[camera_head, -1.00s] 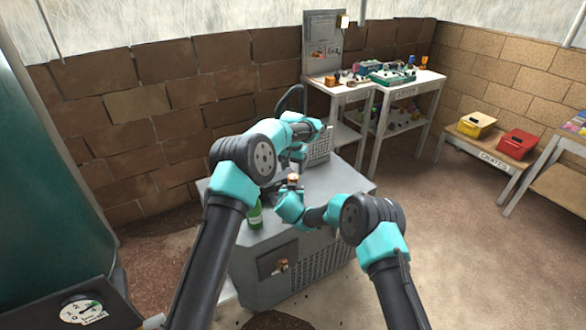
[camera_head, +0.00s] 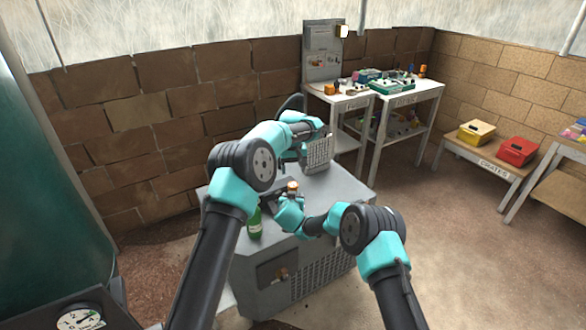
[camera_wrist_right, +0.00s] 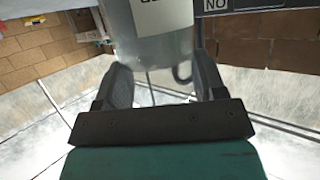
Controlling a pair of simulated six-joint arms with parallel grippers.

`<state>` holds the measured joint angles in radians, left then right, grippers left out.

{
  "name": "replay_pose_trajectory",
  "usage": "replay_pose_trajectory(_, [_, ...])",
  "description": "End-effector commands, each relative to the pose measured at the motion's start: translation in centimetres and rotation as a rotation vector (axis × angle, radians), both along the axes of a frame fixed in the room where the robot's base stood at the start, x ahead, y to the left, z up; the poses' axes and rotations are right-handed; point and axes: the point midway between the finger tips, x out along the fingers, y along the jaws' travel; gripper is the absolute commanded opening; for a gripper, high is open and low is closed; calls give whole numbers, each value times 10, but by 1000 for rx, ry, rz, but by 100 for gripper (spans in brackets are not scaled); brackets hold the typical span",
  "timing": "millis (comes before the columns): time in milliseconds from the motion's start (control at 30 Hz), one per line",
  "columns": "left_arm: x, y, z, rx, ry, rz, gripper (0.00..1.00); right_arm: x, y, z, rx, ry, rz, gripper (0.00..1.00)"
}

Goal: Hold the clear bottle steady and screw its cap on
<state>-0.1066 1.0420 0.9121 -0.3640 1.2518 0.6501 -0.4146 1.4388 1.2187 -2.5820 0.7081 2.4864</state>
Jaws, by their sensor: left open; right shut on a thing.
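My right gripper (camera_wrist_right: 160,84) is shut around the clear bottle (camera_wrist_right: 158,50), which has a white label and fills the space between the fingers in the right wrist view. In the head view only a small orange-brown top (camera_head: 292,186), which looks like the cap, shows above my right gripper (camera_head: 287,203). My right gripper hides the rest of the bottle. My left gripper (camera_head: 288,174) is open and hangs just above and behind that top. Its fingertips are small and partly hidden by my left arm. I cannot tell whether the cap is seated on the neck.
A green bottle (camera_head: 254,222) stands on the grey cabinet (camera_head: 335,190), left of my right gripper. A bench with parts (camera_head: 405,90) is at the back. Yellow (camera_head: 476,132) and red (camera_head: 518,151) crates sit on a low table at the right. The cabinet top right of my grippers is clear.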

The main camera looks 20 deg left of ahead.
Motion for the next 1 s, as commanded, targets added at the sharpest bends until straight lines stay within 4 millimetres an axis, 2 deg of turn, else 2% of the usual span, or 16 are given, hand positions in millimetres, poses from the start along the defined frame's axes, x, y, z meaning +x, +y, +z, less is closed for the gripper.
replay_pose_trajectory(267, [0,0,-6,1,1,-1,64,0,0,0,0,0,0,0])
replay_pose_trajectory(800, [-1,0,-71,0,1,-2,64,0,0,0,0,-1,0,0])
replay_pose_trajectory(1000, [-1,0,-80,0,0,-2,64,0,0,0,0,0,0,0])
